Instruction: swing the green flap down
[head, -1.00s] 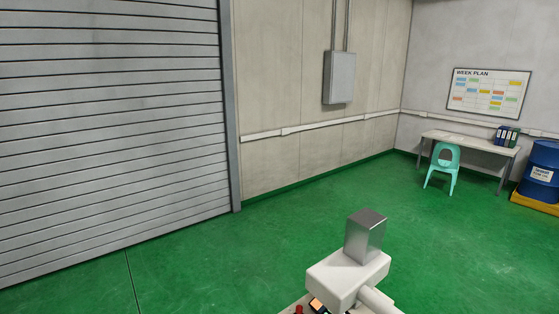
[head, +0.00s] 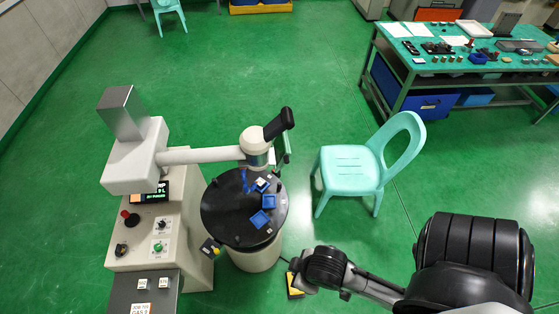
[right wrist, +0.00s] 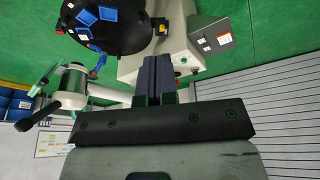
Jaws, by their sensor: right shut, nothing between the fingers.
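The green flap (head: 284,150) is a thin pale-green panel on the far side of the machine's round head (head: 256,146), beside its black handle (head: 279,123). It is seen nearly edge-on, and I cannot tell its exact angle. In the right wrist view, a light green strip (right wrist: 40,84), likely the flap, shows at the left near the black handle (right wrist: 38,117). My right gripper (head: 294,266) is low, right of the round black table and well apart from the flap. Its fingers (right wrist: 160,76) are shut and empty. My left gripper is out of view.
The round black table (head: 232,220) carries several blue blocks. The control cabinet (head: 150,235) stands left of it. A mint chair (head: 350,168) stands right of the machine. A green workbench (head: 420,75) is at the back right. Green floor between is clear.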

